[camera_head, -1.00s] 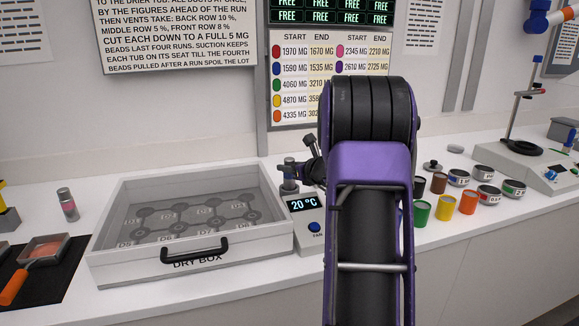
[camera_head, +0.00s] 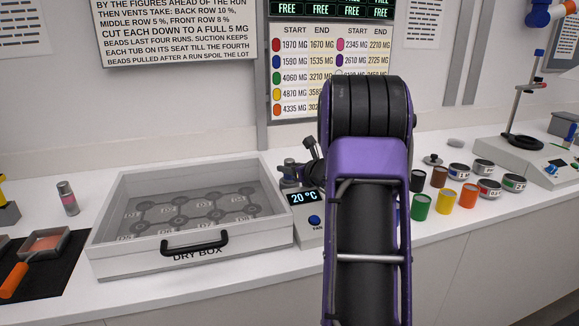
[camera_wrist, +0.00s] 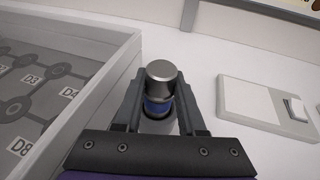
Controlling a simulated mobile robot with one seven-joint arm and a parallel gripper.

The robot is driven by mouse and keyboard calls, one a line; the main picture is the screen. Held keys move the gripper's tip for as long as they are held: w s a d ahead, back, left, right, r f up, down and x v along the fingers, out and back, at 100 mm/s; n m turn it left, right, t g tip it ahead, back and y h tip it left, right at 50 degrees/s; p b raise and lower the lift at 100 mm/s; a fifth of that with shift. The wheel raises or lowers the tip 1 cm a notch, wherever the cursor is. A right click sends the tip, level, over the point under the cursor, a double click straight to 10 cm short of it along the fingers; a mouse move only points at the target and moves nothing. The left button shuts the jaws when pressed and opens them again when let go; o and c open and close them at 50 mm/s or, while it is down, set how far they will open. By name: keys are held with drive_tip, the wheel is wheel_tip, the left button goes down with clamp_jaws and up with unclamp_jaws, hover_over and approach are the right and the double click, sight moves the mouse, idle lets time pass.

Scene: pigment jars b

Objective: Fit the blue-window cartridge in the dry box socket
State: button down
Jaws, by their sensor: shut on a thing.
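My gripper (camera_wrist: 158,108) is shut on the blue-window cartridge (camera_wrist: 161,72), which has a metal cap and a blue band. It stands roughly upright between the fingers. In the head view my gripper (camera_head: 309,171) is beside the right wall of the dry box (camera_head: 192,262), and the cartridge's grey top (camera_head: 289,166) shows at its left. The dry box also shows at the left of the wrist view (camera_wrist: 105,72). The cartridge's lower end and the socket are hidden or unclear, so I cannot tell whether they touch.
A temperature display unit (camera_head: 309,222) stands right of the dry box. A pink-banded cartridge (camera_head: 68,198) stands at the left, near a scoop (camera_head: 38,245) on a black mat. Several pigment jars (camera_head: 468,196) stand right of my arm. A white switch panel (camera_wrist: 250,103) shows in the wrist view.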

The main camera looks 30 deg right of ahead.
drive_tip(key=shift+c, duration=2.1)
unclamp_jaws()
drive_tip(key=shift+f, duration=0.2)
drive_tip(key=shift+s, duration=0.1)
drive_tip(key=v, duration=1)
drive_tip(key=p+v, duration=0.1)
drive_tip(key=v, duration=0.5)
drive_tip(key=shift+d+r, duration=0.1)
drive_tip(key=shift+r, duration=0.15)
drive_tip(key=shift+s+r, duration=0.15)
drive_tip(key=shift+s, duration=0.45)
